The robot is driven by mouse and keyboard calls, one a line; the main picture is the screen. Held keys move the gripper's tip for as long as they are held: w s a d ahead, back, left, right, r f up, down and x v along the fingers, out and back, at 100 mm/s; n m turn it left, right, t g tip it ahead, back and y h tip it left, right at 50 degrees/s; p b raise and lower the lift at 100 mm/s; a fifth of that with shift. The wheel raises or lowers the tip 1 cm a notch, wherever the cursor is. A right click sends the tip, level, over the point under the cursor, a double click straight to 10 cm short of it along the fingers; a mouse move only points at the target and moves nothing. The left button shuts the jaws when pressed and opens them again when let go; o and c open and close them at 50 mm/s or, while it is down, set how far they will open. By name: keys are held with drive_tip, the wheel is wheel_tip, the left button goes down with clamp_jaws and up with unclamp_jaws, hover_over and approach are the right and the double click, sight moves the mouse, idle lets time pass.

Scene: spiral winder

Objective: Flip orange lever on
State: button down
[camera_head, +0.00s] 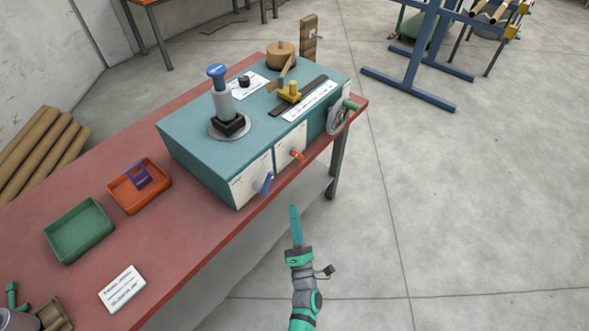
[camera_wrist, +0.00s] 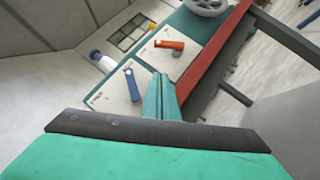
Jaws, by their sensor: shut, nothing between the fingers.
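The orange lever (camera_head: 297,154) is on a white plate on the front face of the teal winder box (camera_head: 185,142). It also shows in the wrist view (camera_wrist: 169,44), beyond my fingertips. A blue lever (camera_head: 266,183) is on the plate to its left, and it shows in the wrist view (camera_wrist: 132,84) too. My gripper (camera_head: 295,210) is shut and empty, in front of the box and below the levers in the head view. A gap of air shows between its tips and both levers. In the wrist view the closed fingers (camera_wrist: 161,88) point toward the box.
The red bench (camera_head: 190,230) carries the box, a green tray (camera_head: 80,230), an orange tray (camera_head: 160,197) and a white card (camera_head: 122,289). A handwheel (camera_head: 338,117) is on the box's right end.

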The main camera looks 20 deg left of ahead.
drive_tip(key=shift+w+a+r+n+y, duration=0.1)
drive_tip(key=shift+w+a+n+y, duration=0.3)
drive_tip(key=shift+w+n, duration=0.2)
approach(298, 156)
drive_tip(key=w+a+r, duration=0.2)
drive_tip(key=w+a, duration=0.1)
drive_tip(key=a, duration=0.1)
drive_tip(key=shift+w+a+r, duration=0.15)
drive_tip(key=shift+w+r, duration=0.1)
drive_tip(key=shift+w, duration=0.1)
idle(0.3)
